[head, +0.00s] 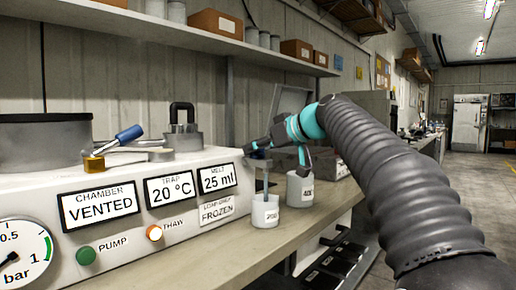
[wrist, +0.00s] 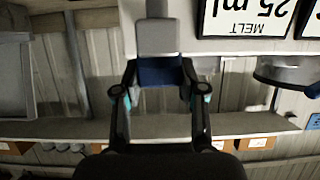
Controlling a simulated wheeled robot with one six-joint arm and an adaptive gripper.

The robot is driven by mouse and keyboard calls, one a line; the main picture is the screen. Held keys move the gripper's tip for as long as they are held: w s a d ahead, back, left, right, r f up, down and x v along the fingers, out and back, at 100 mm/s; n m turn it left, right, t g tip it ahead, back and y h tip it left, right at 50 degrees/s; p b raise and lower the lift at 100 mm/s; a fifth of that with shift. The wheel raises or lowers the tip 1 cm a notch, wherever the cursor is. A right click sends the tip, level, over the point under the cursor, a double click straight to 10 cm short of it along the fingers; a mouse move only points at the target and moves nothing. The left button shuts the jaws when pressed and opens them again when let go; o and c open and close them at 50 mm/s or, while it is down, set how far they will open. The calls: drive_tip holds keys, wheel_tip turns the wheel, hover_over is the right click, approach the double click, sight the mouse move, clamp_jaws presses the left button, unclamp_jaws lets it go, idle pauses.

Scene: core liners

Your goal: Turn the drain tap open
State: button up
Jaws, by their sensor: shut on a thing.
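The drain tap shows in the wrist view as a blue handle (wrist: 160,72) on a grey body (wrist: 157,35). My gripper (wrist: 160,80) has one finger on each side of the blue handle and is shut on it. In the head view my gripper (head: 277,148) is at the right end of the white machine, and the handle is a small dark blue piece (head: 258,154) partly hidden by the fingers. A beaker (head: 265,212) stands below the tap on the bench. The tap's exact turn angle is hard to tell.
The white machine (head: 150,228) carries signs reading VENTED, 20 °C, 25 ml and FROZEN. Another blue-handled lever (head: 129,134) lies on its top. A second beaker (head: 300,189) stands behind the first. A shelf (head: 265,59) with boxes runs above. The floor at right is clear.

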drive_tip(key=shift+f, duration=0.1)
drive_tip(key=o, duration=0.9)
drive_tip(key=shift+d, duration=0.1)
drive_tip(key=v, duration=1.2)
